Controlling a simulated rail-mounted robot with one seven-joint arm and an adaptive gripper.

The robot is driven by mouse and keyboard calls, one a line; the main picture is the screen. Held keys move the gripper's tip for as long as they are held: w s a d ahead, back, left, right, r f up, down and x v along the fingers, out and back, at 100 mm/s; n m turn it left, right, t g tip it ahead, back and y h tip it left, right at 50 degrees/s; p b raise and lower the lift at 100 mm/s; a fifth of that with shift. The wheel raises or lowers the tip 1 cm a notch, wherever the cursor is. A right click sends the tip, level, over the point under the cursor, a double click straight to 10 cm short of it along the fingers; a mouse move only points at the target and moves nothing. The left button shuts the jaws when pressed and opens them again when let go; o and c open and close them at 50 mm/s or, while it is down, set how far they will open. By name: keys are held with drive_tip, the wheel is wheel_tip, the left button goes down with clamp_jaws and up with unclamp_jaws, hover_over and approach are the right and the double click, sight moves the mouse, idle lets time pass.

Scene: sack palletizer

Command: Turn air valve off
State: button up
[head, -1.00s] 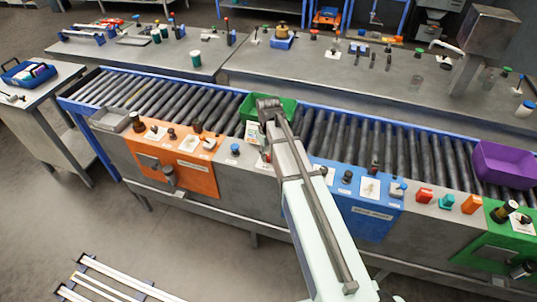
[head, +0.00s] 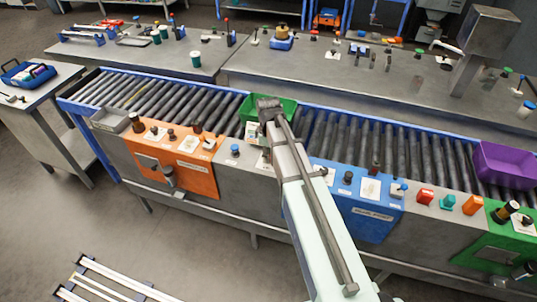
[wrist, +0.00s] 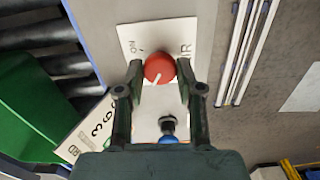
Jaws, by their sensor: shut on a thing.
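The air valve is a red round knob (wrist: 159,67) with a white pointer line, on a white label plate (wrist: 130,38) in the wrist view. The plate reads "ON" at the upper left of the knob and "AIR", partly covered, at the right. The pointer line points down and slightly left in the picture, away from "ON". My gripper (wrist: 159,72) has one dark finger on each side of the knob and is shut on it. In the head view my arm hides the knob and the fingers.
A blue-capped knob (wrist: 169,137) sits just below the valve in the wrist view. A green bin (head: 282,108) stands on the roller conveyor (head: 335,135) behind my arm. Orange (head: 185,172) and blue (head: 355,205) control panels flank it. A purple bin (head: 503,165) stands at right.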

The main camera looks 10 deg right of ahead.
idle(0.3)
drive_tip(key=o, duration=1.1)
drive_tip(key=shift+o, duration=0.2)
wheel_tip(320, 180, up, 12)
